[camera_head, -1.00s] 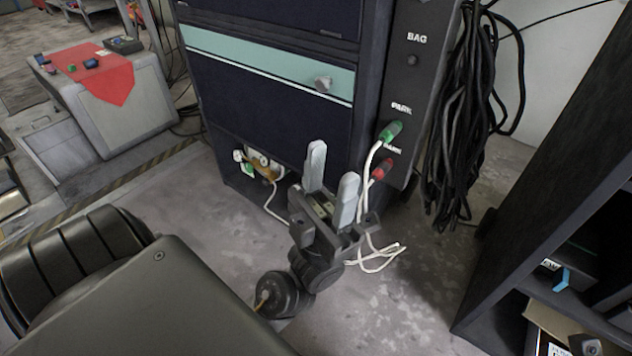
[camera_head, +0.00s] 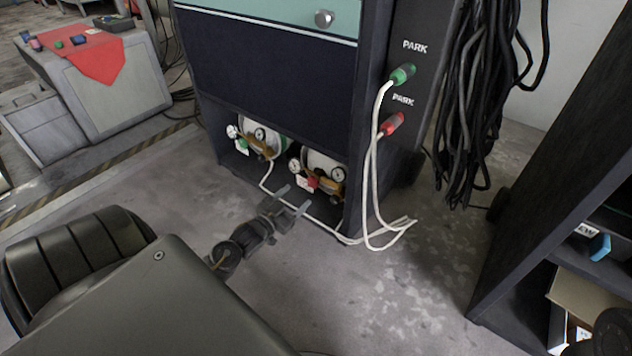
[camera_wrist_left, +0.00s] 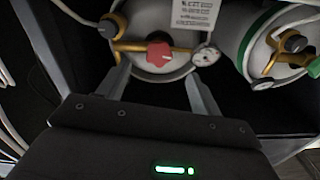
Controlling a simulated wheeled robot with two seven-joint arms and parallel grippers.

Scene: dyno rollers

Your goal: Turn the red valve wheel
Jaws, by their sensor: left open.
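The red valve wheel (camera_head: 306,182) sits on a brass fitting of the right gas cylinder (camera_head: 325,163), low inside the dark cabinet. In the left wrist view the red wheel (camera_wrist_left: 159,55) shows in full, ahead of and between my fingers. My left gripper (camera_head: 293,198) is open and empty, in front of the cabinet's low opening. Its two fingers also show in the left wrist view (camera_wrist_left: 158,78), apart from each other, with no visible contact with the wheel. My right gripper is not in view.
A second cylinder (camera_head: 262,135) with a green wheel (camera_head: 242,147) stands left of the first. Gauges sit close to both valves. White hoses (camera_head: 376,170) hang from the cabinet's right side to the floor. A dark shelf (camera_head: 545,180) stands at right. Floor before the cabinet is mostly clear.

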